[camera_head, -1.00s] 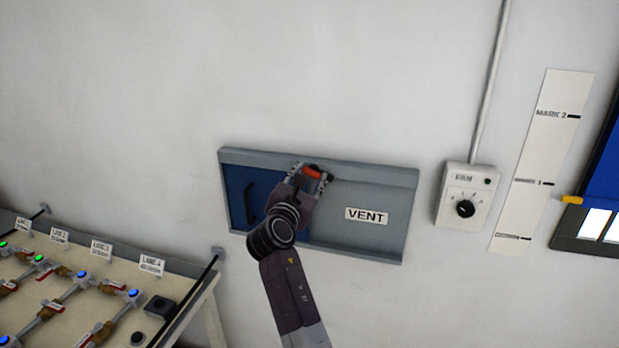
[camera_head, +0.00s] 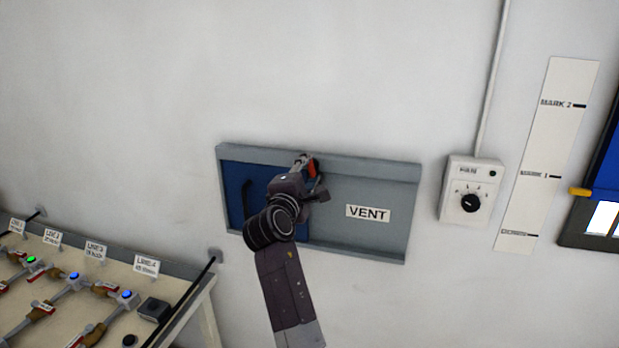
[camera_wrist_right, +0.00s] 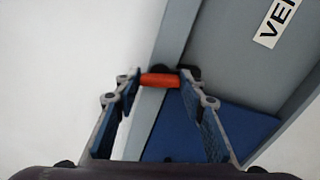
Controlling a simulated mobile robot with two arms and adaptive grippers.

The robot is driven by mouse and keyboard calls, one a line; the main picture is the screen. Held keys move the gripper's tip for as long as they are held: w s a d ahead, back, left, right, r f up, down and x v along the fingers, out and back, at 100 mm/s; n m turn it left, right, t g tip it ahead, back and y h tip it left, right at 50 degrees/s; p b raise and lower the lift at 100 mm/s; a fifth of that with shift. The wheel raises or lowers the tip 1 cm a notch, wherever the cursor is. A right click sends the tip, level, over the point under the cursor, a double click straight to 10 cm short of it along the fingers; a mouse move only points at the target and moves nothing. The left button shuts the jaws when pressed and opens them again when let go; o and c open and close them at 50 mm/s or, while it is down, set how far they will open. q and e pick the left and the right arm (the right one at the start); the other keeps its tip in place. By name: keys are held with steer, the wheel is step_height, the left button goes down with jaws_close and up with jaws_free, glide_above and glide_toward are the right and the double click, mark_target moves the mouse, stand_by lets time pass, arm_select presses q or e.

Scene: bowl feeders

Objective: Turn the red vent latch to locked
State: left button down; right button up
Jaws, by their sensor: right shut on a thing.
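The red vent latch (camera_head: 312,168) is on the upper part of the vent frame, above where the blue panel meets the grey one. My right gripper (camera_head: 309,175) is at the latch, and its fingers cover part of it. In the right wrist view the orange-red handle (camera_wrist_right: 159,80) lies between the two fingertips of the right gripper (camera_wrist_right: 158,83), which are shut on it. The vent (camera_head: 365,170) has a grey frame, a blue panel (camera_head: 235,190) at left with a dark handle, and a VENT label. My left gripper is not in view.
A fan control box (camera_head: 470,190) with a black knob is on the wall to the right. Beyond it are a marked white strip (camera_head: 545,150) and a blue unit (camera_head: 606,170). A bench (camera_head: 180,275) with several labelled lines stands at lower left.

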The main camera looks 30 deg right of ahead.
steer(key=shift+r+m+b, duration=0.1)
steer(key=shift+m+b, duration=0.7)
steer(key=shift+m, duration=0.6)
steer(key=o, duration=1.2)
steer(key=shift+w, duration=0.1)
steer(key=shift+c, duration=0.2)
